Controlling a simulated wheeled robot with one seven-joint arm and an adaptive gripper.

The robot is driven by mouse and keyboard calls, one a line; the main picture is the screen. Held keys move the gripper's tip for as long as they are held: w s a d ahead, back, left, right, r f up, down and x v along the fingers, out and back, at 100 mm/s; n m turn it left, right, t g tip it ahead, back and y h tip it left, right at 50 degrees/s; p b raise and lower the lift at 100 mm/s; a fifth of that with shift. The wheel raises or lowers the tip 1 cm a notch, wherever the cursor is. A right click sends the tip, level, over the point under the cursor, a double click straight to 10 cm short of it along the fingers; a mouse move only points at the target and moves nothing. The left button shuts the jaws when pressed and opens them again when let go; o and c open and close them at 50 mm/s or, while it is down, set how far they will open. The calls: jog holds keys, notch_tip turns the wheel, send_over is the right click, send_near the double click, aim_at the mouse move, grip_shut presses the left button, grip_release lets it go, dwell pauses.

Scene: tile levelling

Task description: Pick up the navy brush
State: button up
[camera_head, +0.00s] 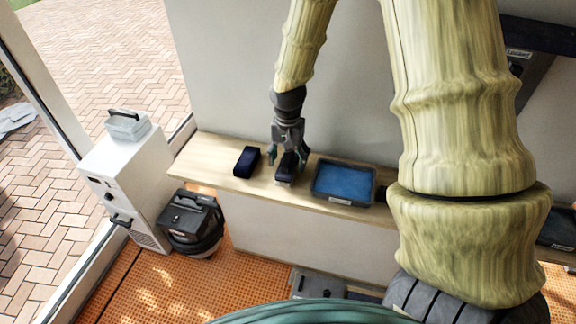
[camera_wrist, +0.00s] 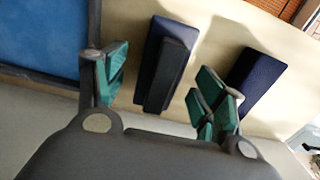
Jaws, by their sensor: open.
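Two dark navy blocks lie on the wooden shelf. The one at my gripper, seemingly the navy brush (camera_head: 285,170), has a navy body with a black raised bar along it. It also shows in the wrist view (camera_wrist: 165,65), upper middle, between my fingers. My gripper (camera_head: 288,157) is open above it, with green-padded fingers to either side; the wrist view shows them too (camera_wrist: 160,82). I see no finger pressing on it. The other navy block (camera_head: 246,162) is plain and lies to the left, apart; it is right of my fingers in the wrist view (camera_wrist: 252,80).
A dark tray with a blue inside (camera_head: 343,182) stands on the shelf (camera_head: 205,158) just right of the brush. A wall rises behind. A white cabinet (camera_head: 130,180) and a black bin-like unit (camera_head: 190,222) stand on the floor at left. The shelf's left end is clear.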

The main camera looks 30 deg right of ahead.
jog(key=shift+w+f+p, duration=0.1)
jog(key=shift+f+p, duration=0.65)
jog(key=shift+f, duration=1.15)
jog(key=c, duration=1.2)
jog(key=shift+r, duration=0.2)
jog(key=shift+r+b, duration=1)
jog(key=shift+r, duration=0.25)
jog(key=shift+s+r, duration=0.2)
jog(key=shift+r, duration=0.1)
jog(key=s+b, duration=0.1)
jog(key=s, duration=0.4)
jog(key=s+r+b, duration=0.1)
jog(key=s+b, duration=0.1)
jog(key=s, duration=0.3)
jog(key=s+a+b, duration=0.1)
jog(key=s+b, duration=0.1)
jog(key=s, duration=0.3)
jog(key=shift+s+a+r, duration=0.1)
jog(key=shift+s+r, duration=0.2)
